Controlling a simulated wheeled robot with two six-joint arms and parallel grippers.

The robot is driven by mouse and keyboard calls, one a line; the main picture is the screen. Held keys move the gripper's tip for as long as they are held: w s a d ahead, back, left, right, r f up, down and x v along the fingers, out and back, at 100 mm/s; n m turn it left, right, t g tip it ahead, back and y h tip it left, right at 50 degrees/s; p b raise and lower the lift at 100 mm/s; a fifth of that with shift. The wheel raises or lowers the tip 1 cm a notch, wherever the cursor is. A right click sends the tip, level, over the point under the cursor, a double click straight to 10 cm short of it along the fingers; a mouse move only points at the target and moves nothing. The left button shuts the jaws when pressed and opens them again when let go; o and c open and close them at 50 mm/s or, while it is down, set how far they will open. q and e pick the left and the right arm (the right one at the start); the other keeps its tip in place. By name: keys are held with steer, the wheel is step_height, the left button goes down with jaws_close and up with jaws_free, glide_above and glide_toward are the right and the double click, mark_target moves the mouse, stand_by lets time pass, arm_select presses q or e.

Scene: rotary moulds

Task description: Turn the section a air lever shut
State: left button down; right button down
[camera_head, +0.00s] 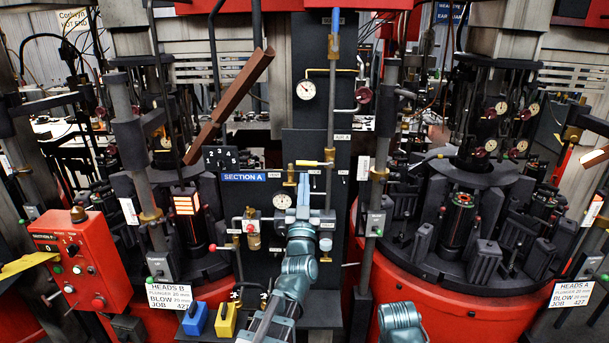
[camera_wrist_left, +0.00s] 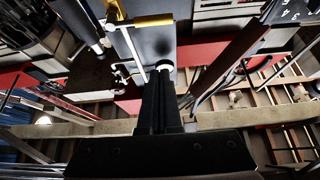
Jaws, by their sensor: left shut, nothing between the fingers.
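A yellow-handled lever (camera_head: 312,163) lies level on the dark panel, across an upright pipe and above my left gripper. A yellow bar that looks like this lever shows at the top of the left wrist view (camera_wrist_left: 152,20). A blue handle (camera_head: 335,22) stands upright higher on the same panel. The small labels are too small to read, so I cannot tell which handle is the air one. My left gripper (camera_head: 303,180) is shut and empty, pointing up just below the yellow lever. Its closed fingers show in the wrist view (camera_wrist_left: 163,72). My right gripper is out of view.
A blue SECTION A sign (camera_head: 244,177) is left of the gripper. Gauges (camera_head: 282,202) (camera_head: 306,90) and thin pipes crowd the panel. A brown slanted chute (camera_head: 230,105) is up left. A red control box (camera_head: 80,258) stands at left, and red rotary mould bases flank the panel.

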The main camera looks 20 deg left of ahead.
mark_target(305, 163)
arm_select(q)
steer(key=p+x, duration=0.5)
steer(key=x, duration=0.5)
steer(key=shift+w+a+f+b, duration=0.1)
steer(key=shift+f+b, duration=0.95)
steer(key=shift+w+a+f+b, duration=0.1)
steer(key=shift+f+b, duration=0.95)
steer(key=shift+f+b, duration=0.75)
steer(key=shift+b, duration=0.05)
steer(key=shift+r, duration=0.1)
steer(key=shift+r, duration=0.15)
